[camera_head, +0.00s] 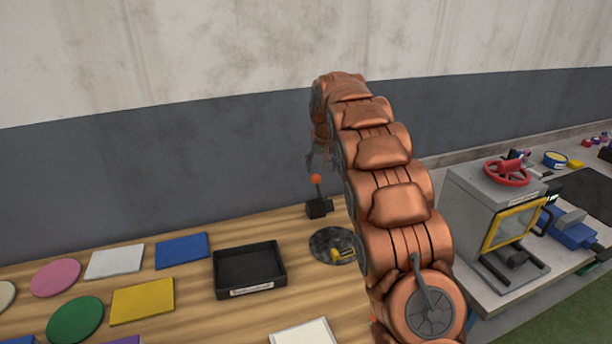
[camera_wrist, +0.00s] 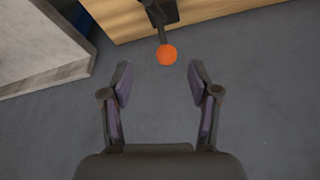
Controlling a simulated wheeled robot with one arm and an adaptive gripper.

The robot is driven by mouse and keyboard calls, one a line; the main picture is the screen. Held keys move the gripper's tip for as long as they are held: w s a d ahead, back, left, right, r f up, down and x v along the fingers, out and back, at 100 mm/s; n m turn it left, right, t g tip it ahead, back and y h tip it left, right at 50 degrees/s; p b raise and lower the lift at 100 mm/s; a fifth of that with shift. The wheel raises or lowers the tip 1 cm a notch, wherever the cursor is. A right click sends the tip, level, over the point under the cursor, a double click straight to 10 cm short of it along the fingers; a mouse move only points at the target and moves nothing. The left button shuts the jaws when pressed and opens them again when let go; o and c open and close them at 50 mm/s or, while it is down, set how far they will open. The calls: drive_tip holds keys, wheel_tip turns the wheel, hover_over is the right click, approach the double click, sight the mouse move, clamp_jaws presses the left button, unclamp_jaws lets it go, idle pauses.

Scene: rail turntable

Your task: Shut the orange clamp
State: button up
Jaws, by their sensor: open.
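The orange clamp shows as an orange ball knob (camera_head: 316,179) on a thin dark lever above a black base (camera_head: 319,208), near the back edge of the wooden table. In the head view the lever stands roughly upright. In the wrist view the orange knob (camera_wrist: 167,55) lies just beyond my fingertips, near the middle of the gap, with the dark lever (camera_wrist: 160,25) running up to the base. My gripper (camera_wrist: 158,82) is open and empty. In the head view my gripper (camera_head: 318,160) hangs just above the knob. I cannot see contact between them.
A dark round plate (camera_head: 322,243) with a yellow piece lies in front of the clamp. A black tray (camera_head: 233,274) and coloured flat pieces lie to the left. A grey machine with a red handwheel (camera_head: 507,172) stands right. A grey wall rises behind.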

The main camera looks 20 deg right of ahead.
sight(316, 176)
drive_tip(key=shift+t, duration=0.3)
drive_tip(key=shift+w+d+f+p, duration=0.1)
drive_tip(key=shift+w+f+p, duration=0.45)
drive_tip(key=shift+w+f, duration=0.6)
drive_tip(key=shift+w+d+f+p, duration=0.15)
drive_tip(key=shift+w+f+p, duration=0.35)
drive_tip(key=shift+w+f, duration=0.65)
drive_tip(key=shift+w+d+f+p, duration=0.1)
drive_tip(key=shift+w+f+p, duration=0.55)
drive_tip(key=shift+f, duration=0.9)
drive_tip(key=shift+w, duration=0.1)
clamp_jaws()
drive_tip(key=shift+a, duration=0.3)
drive_tip(key=shift+d+b, duration=0.2)
drive_tip(key=shift+b, duration=0.3)
